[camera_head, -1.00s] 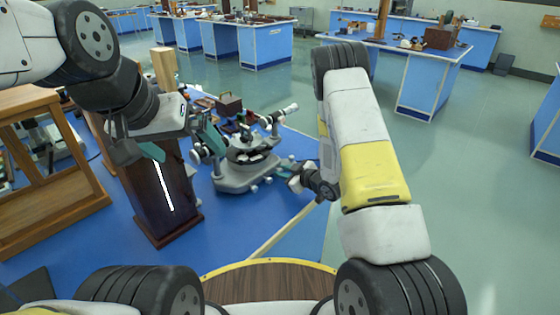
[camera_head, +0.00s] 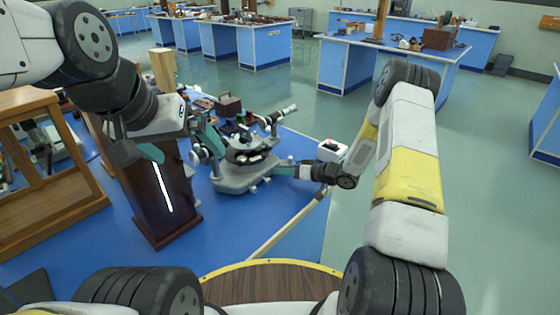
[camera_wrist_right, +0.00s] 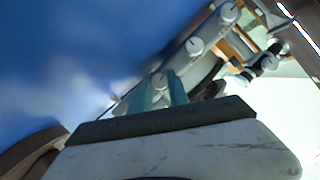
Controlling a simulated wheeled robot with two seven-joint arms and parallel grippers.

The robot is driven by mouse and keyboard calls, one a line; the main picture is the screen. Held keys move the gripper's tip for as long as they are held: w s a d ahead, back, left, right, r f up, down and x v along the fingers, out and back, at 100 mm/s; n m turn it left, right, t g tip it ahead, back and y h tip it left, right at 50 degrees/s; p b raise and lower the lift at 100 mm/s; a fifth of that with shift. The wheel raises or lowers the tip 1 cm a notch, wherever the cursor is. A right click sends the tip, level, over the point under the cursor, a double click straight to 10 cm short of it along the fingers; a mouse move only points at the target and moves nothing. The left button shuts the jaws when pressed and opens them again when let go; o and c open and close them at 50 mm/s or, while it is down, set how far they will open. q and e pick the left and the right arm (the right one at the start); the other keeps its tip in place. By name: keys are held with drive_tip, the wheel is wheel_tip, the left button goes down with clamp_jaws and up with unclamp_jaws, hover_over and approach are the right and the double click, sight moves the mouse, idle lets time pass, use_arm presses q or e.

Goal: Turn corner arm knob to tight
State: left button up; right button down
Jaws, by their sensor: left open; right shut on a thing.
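The grey spectrometer (camera_head: 240,178) stands on the blue bench top in the head view. My right gripper (camera_head: 284,170) reaches its right-hand corner from the right. In the right wrist view my right gripper (camera_wrist_right: 162,90) has its two teal fingers around a small pale knob (camera_wrist_right: 160,79), shut on it. The fingers hide part of this knob, and its tightness cannot be read. Two similar knobs sit farther along the grey base, a middle one (camera_wrist_right: 194,46) and a far one (camera_wrist_right: 228,13). My left gripper (camera_head: 170,146) is open and empty, left of the spectrometer.
A dark upright box with a white strip (camera_head: 145,205) stands left of the spectrometer, near my left gripper. A wooden frame case (camera_head: 50,190) is at far left. A pale rod (camera_head: 285,228) lies near the bench's right edge. Blue bench top (camera_head: 225,228) in front is clear.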

drive_tip(key=shift+d+f+m+y, duration=0.1)
drive_tip(key=shift+m+y, duration=0.4)
drive_tip(key=shift+m, duration=0.4)
drive_tip(key=c, duration=1.5)
unclamp_jaws()
drive_tip(key=shift+c, duration=0.2)
drive_tip(key=shift+g, duration=0.3)
drive_tip(key=v, duration=0.7)
drive_tip(key=shift+s+d, duration=0.15)
drive_tip(key=shift+d, duration=0.2)
